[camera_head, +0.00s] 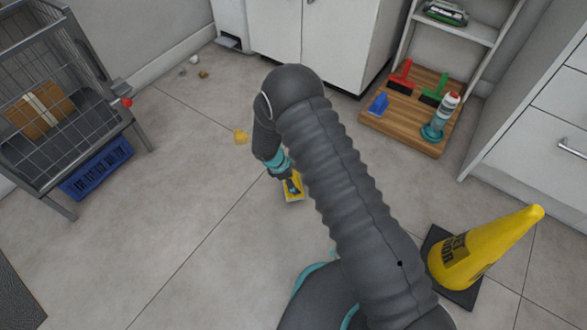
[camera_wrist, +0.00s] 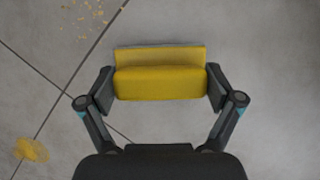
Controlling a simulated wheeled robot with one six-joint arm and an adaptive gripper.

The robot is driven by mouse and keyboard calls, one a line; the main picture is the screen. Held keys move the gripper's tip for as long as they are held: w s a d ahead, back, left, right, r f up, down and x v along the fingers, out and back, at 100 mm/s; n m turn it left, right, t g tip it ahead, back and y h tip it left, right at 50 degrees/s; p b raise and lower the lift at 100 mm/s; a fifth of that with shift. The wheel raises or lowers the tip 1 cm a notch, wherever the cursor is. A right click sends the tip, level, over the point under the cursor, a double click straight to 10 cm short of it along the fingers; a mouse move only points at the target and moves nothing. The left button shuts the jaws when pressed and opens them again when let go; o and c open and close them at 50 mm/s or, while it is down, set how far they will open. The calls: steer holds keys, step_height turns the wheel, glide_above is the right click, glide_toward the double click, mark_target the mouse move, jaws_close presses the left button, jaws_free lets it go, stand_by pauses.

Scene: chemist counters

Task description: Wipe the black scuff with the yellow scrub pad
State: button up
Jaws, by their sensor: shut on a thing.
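The yellow scrub pad (camera_wrist: 160,84) is held between the two fingers of my gripper (camera_wrist: 160,90), which is shut on its left and right ends. A thin grey edge shows along the pad's far side in the wrist view. In the head view the pad (camera_head: 294,193) shows below my gripper (camera_head: 291,184), low over or on the floor; I cannot tell whether it touches. I cannot make out the black scuff in either view; my arm and the pad hide part of the floor.
A yellow stain (camera_head: 241,136) lies on the floor; it also shows in the wrist view (camera_wrist: 32,150), with crumbs (camera_wrist: 88,12). A wet-floor cone (camera_head: 480,250) stands right. A wooden board (camera_head: 400,138) holds brushes and a bottle. A wire cage cart (camera_head: 70,95) stands left.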

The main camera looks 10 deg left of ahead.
steer(key=shift+p+v, duration=0.45)
steer(key=shift+v, duration=0.5)
steer(key=shift+d+r+p, duration=0.2)
steer(key=shift+r+p, duration=0.65)
steer(key=shift+r, duration=0.85)
